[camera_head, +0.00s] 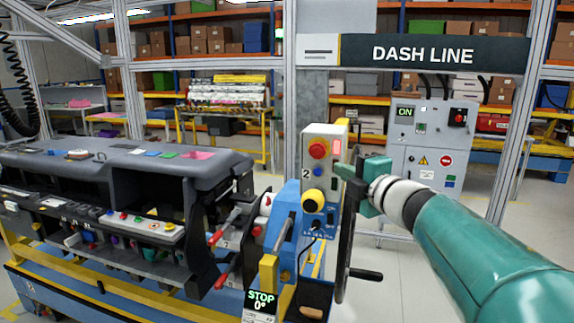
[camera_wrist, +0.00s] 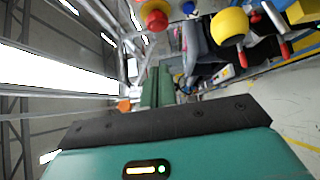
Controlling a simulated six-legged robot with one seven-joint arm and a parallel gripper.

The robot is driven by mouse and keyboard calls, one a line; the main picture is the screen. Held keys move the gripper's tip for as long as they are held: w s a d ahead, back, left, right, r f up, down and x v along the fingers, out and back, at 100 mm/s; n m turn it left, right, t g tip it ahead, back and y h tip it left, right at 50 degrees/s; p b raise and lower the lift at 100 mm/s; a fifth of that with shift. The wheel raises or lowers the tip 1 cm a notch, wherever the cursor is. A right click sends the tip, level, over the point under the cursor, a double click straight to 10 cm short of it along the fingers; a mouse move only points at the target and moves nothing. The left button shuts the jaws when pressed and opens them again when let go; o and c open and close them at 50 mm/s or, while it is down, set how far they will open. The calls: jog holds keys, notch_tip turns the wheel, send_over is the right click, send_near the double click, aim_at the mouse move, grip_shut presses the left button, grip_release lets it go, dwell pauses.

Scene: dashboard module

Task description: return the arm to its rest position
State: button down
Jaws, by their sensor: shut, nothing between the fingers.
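My teal arm reaches in from the right in the head view. My gripper (camera_head: 343,172) is shut and empty, its fingertips by the right edge of the control box (camera_head: 311,165). I cannot tell whether they touch it. In the wrist view my gripper's closed fingers (camera_wrist: 158,84) point up the picture. The red button (camera_wrist: 154,17) is just above them and the yellow knob (camera_wrist: 230,26) is up to the right.
A dark handwheel (camera_head: 345,245) with a crank handle stands just below my gripper. A dashboard module (camera_head: 120,163) on a blue and yellow stand fills the left. A grey electrical cabinet (camera_head: 427,150) stands behind my arm. Open floor (camera_head: 393,275) shows below the arm.

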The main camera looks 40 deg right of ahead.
jog(key=shift+s+a, duration=0.15)
jog(key=shift+s, duration=0.4)
jog(key=w+a+f+m+g+h, duration=0.1)
jog(key=a+f+m+g+h, duration=0.35)
jog(key=a+f+m, duration=0.75)
jog(key=s+a+f+m+g+y, duration=0.2)
jog(key=s+a+f+g+y, duration=0.1)
jog(key=a, duration=0.6)
jog(key=s+a+f+m+g+y, duration=0.2)
jog(key=s+a+f, duration=0.4)
jog(key=a, duration=0.3)
jog(key=f+g+y, duration=0.1)
jog(key=g, duration=0.1)
jog(key=shift+s+a+m+g+y, duration=0.3)
jog(key=shift+s+a+g+y, duration=0.05)
jog(key=shift+s, duration=0.05)
